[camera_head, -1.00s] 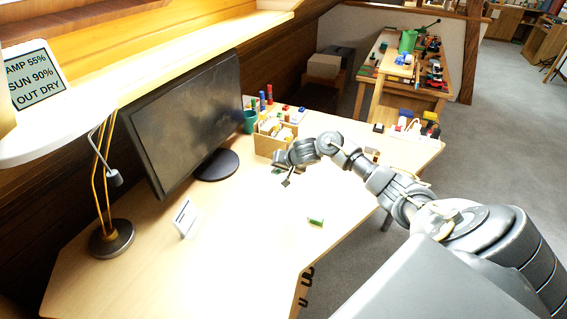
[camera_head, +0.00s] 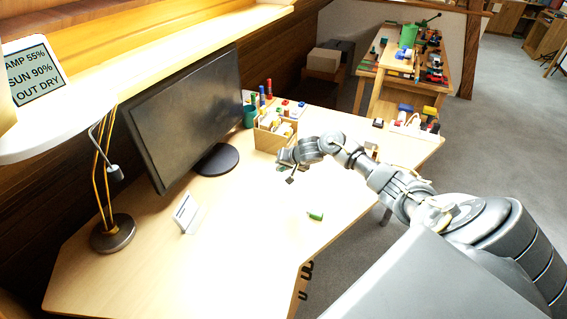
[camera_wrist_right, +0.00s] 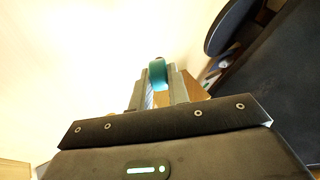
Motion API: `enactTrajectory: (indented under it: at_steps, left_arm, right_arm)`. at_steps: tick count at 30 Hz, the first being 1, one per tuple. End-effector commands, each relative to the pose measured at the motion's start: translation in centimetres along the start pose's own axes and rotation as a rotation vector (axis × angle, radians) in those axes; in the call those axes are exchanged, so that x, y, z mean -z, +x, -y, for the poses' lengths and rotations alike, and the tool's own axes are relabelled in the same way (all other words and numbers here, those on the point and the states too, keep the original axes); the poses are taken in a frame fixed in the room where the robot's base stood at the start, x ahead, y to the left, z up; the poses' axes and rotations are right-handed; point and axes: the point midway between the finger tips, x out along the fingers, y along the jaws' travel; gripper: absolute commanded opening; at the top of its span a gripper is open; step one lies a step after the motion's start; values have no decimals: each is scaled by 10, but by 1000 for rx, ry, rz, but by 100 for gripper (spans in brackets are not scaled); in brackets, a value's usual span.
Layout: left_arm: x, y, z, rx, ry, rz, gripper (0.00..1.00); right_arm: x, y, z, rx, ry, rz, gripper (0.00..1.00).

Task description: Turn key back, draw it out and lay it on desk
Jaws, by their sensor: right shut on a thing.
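My right gripper (camera_head: 290,178) hangs over the desk (camera_head: 230,235), in front of the wooden box. In the right wrist view its two fingers (camera_wrist_right: 160,88) are closed on a small teal piece (camera_wrist_right: 157,72) at their tips. This looks like the head of the key, but its shaft is hidden. In the head view the tip shows only as a small dark shape, and I cannot make out the key there. I cannot see a lock or keyhole. My left gripper is not in view.
A monitor (camera_head: 190,110) and a lamp (camera_head: 112,235) stand at the left. A wooden box (camera_head: 268,140) and a teal cup (camera_head: 249,116) are behind the gripper. A small card (camera_head: 186,213) and a green block (camera_head: 315,215) are on the desk. The front of the desk is clear.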

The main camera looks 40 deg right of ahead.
Motion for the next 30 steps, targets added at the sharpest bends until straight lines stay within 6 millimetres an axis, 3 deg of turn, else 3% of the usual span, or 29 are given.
enactTrajectory:
  at_steps: [12,29,30]
  left_arm:
    - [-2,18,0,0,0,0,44]
    - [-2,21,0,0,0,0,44]
    - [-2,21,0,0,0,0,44]
  right_arm:
    - [-17,32,-18,1,1,1,0]
    - [-21,38,-22,1,0,0,0]
    - [-21,38,-22,1,0,0,22]
